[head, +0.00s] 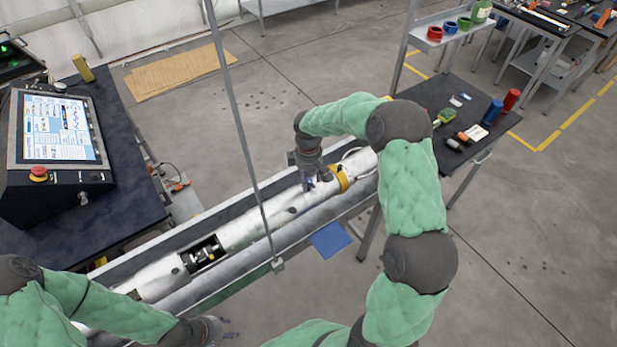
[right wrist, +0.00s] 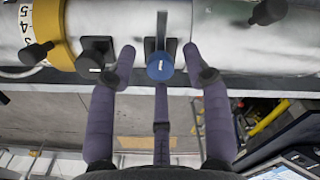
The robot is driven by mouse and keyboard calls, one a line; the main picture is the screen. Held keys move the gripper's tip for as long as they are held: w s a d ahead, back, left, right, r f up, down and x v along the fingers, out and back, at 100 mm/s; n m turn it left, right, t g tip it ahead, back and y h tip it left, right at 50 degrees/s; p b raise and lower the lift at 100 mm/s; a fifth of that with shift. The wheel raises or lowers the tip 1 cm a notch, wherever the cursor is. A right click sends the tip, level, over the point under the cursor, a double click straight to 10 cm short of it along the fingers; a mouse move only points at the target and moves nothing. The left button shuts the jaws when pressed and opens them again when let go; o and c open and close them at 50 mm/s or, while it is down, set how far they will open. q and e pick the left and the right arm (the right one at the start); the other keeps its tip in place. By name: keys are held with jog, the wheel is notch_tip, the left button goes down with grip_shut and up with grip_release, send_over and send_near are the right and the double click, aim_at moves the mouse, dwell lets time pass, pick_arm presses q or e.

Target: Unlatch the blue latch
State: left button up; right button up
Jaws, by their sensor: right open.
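The blue latch (right wrist: 161,67) shows in the right wrist view as a round blue knob with a grey lever above it, on the side of a white tube (right wrist: 230,38). My right gripper (right wrist: 159,62) is open, with one finger on each side of the blue knob and a third finger below it. I cannot tell whether any finger touches it. In the head view the right gripper (head: 314,178) is over the tube (head: 245,232), beside its yellow ring (head: 340,178), and largely hides the latch. My left gripper (head: 218,328) is at the bottom of the head view, its fingers unclear.
A black knob latch (right wrist: 92,60) sits left of the blue one, next to the yellow ring (right wrist: 50,30). A thin grey post (head: 236,110) rises in front of the tube. A monitor console (head: 57,140) stands on the left table. Tools lie on the right table (head: 425,95).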

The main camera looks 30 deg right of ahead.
aim_at(308, 180)
notch_tip(308, 180, up, 12)
dwell(0.6)
dwell(0.4)
